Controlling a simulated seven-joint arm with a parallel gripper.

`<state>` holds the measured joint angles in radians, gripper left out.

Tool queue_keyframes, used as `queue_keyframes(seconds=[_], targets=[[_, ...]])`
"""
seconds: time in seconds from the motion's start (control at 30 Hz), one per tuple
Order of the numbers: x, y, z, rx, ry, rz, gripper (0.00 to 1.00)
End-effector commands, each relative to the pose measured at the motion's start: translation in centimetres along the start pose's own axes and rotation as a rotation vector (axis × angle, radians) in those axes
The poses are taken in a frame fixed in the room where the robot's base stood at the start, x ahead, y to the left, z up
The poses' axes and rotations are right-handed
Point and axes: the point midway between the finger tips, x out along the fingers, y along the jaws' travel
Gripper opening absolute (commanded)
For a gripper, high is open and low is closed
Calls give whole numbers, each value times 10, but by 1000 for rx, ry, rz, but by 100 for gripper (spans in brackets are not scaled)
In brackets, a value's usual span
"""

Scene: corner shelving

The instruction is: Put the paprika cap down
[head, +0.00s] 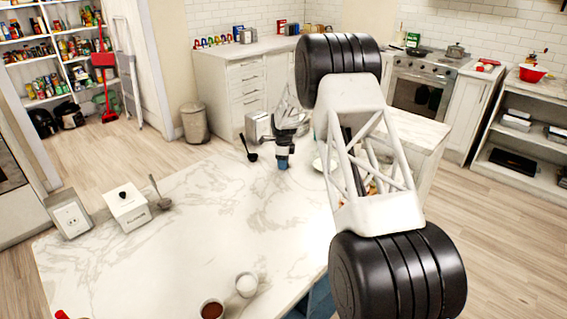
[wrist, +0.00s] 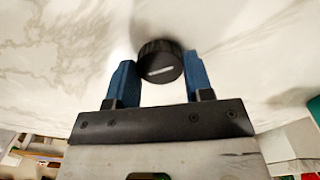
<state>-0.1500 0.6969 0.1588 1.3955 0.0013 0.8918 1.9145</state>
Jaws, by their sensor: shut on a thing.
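My gripper (wrist: 157,76) is shut on the paprika cap (wrist: 160,60), a round black cap with ribbed sides and a pale mark. It sits between the two blue fingertips in the wrist view. In the head view my gripper (head: 283,161) is over the far part of the marble countertop (head: 215,220), its blue fingertips low. I cannot make out the cap there. A dark shadow lies beside the cap on the marble; I cannot tell whether they touch. An open jar with red-brown contents (head: 211,310) stands at the near edge.
A jar with white contents (head: 246,285) stands near the red-brown one. A black ladle (head: 249,148) and a toaster (head: 258,127) are close left of my gripper. The countertop's middle is clear.

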Motion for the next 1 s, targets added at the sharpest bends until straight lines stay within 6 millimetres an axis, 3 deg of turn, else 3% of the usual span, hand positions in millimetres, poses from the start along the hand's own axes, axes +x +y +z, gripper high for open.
queue_keyframes(seconds=[0.5,0.53,0.67,1.0], targets=[[5,0,0,0,-1,-2,20],[5,-1,0,0,-1,-2,52],[5,0,0,0,-1,-2,72],[4,0,0,0,-1,-2,73]])
